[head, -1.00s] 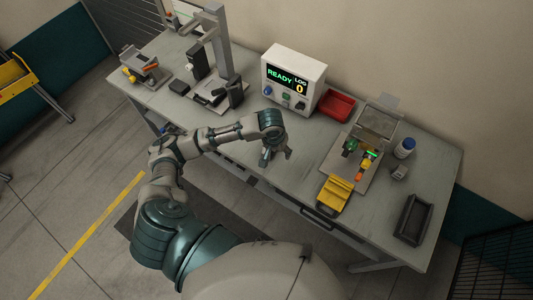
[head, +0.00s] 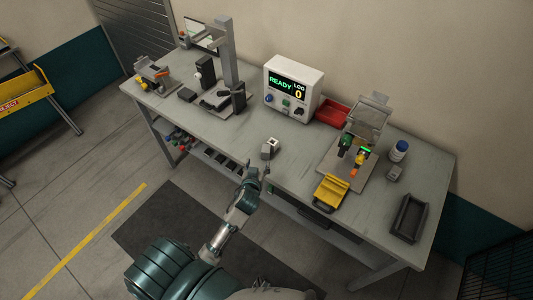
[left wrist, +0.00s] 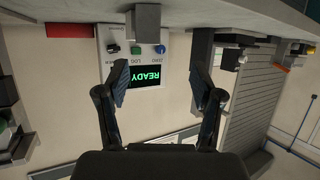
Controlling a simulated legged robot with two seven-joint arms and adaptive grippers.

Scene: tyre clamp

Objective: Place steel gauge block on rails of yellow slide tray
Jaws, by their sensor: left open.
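A grey block with a pale top (head: 269,148), which looks like the steel gauge block, stands near the table's front edge. It also shows in the left wrist view as a grey block (left wrist: 147,22), upside down, beyond the fingertips. My left gripper (head: 257,172) is open and empty just in front of the block, apart from it. Its two spread fingers show in the left wrist view (left wrist: 164,80). The yellow slide tray (head: 332,191) lies at the table's front edge, to the right of the block. My right gripper is not in view.
A fixture plate (head: 364,181) with green and orange parts lies behind the tray. A READY display box (head: 293,88), red bin (head: 331,112), white bottle (head: 399,151), small grey block (head: 394,173) and black tray (head: 410,219) stand on the table (head: 300,150). Table between block and display is clear.

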